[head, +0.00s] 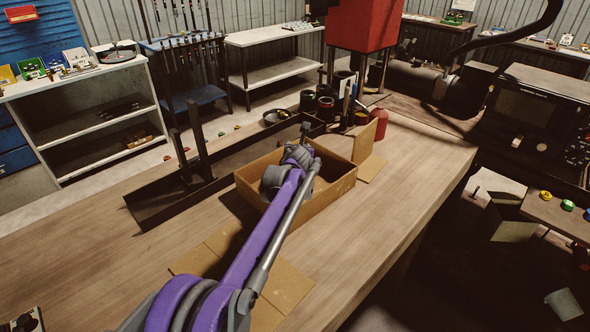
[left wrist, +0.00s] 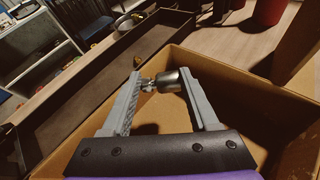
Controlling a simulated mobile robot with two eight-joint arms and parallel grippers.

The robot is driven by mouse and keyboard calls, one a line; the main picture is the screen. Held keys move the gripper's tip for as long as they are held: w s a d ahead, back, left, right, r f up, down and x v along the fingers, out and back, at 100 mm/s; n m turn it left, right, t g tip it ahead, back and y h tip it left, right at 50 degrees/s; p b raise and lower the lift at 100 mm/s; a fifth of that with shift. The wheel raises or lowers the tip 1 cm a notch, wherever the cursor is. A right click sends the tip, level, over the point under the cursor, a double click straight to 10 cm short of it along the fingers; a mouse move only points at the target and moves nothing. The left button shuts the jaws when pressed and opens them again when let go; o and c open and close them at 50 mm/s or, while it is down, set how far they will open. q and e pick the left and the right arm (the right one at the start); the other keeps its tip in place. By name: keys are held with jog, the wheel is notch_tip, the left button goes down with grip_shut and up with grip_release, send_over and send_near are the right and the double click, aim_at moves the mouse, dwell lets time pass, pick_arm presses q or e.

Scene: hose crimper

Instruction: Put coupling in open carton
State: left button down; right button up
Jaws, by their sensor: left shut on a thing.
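The open carton (head: 338,193) stands on the wooden bench with its flaps folded out. My left arm reaches over it, and my left gripper (head: 305,130) is mostly hidden behind my wrist in the head view. In the left wrist view my left gripper (left wrist: 160,78) is shut on a small metallic coupling (left wrist: 168,82), held crosswise between the fingertips. The coupling appears above the carton's inside, with the carton's wall (left wrist: 262,85) behind and to the right of it. It seems clear of the carton floor. My right gripper is not in view.
A long dark metal tray (head: 160,200) lies along the carton's left side. Dark round cups (head: 325,108), a shallow bowl (head: 277,116) and a red container (head: 380,122) stand beyond the carton. The bench (head: 400,190) is clear to the right.

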pick_arm(q)
notch_tip(320, 180, down, 8)
jog(key=shift+f, duration=0.15)
dwell(0.3)
jog(key=shift+f, duration=0.1)
jog(key=shift+c, duration=0.7)
grip_release()
jog(key=shift+b+v, duration=0.5)
jog(key=shift+v, duration=3.35)
